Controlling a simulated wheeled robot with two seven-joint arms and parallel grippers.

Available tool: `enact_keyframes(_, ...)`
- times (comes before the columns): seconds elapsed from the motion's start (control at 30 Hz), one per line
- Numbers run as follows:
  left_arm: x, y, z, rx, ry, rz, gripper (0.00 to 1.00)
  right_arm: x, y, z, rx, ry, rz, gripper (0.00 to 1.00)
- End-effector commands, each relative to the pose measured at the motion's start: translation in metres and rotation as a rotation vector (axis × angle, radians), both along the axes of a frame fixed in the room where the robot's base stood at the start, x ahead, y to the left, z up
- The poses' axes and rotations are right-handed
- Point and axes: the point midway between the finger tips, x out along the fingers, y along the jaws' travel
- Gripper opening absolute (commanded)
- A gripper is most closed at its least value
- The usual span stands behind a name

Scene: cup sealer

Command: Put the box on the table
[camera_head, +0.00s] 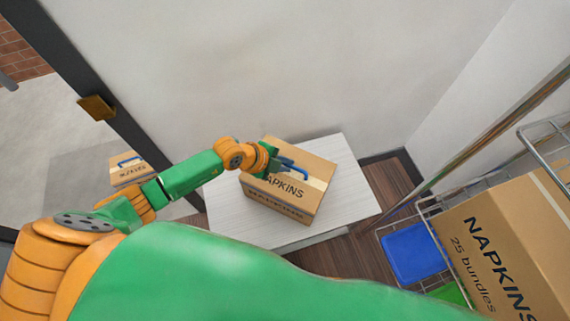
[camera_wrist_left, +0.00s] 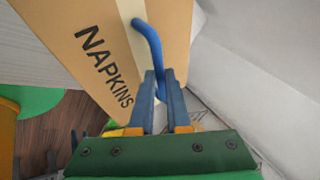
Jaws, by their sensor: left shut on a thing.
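The brown cardboard box (camera_head: 280,206) marked NAPKINS, with a blue handle on top, is at the white table (camera_head: 345,170). It appears to rest on the tabletop, turned at an angle. My left gripper (camera_head: 279,163) is at the box's top, shut on the blue handle. In the left wrist view the gripper fingers (camera_wrist_left: 160,88) close around the end of the blue handle (camera_wrist_left: 147,38), with the box (camera_wrist_left: 100,45) just beyond. My right gripper is not in view.
A wire rack (camera_head: 420,215) at the right holds a larger NAPKINS box (camera_head: 510,245) and a blue bin (camera_head: 412,252). Another box with a blue handle (camera_head: 128,170) shows at the left, beyond the dark frame. White wall stands behind the table. Bare tabletop shows around the box.

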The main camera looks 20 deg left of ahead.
Motion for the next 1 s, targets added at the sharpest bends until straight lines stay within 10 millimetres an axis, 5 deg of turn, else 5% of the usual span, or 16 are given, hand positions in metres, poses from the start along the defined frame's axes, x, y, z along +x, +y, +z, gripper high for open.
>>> enact_keyframes(0.13, -0.001, 0.000, -0.001, 0.003, 0.004, -0.002, 0.00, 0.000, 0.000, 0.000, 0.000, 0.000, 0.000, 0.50)
enact_keyframes(0.17, -0.002, 0.001, -0.002, 0.005, 0.006, -0.002, 0.23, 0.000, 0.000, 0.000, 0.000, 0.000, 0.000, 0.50)
enact_keyframes(0.27, -0.002, 0.001, -0.001, 0.004, 0.006, -0.001, 0.44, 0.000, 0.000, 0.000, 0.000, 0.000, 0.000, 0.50)
enact_keyframes(0.63, -0.005, 0.005, 0.008, 0.002, 0.006, 0.000, 0.44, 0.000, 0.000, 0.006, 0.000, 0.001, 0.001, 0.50)
enact_keyframes(1.0, -0.045, 0.044, 0.081, 0.005, 0.005, -0.002, 0.44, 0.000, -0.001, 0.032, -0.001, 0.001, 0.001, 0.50)
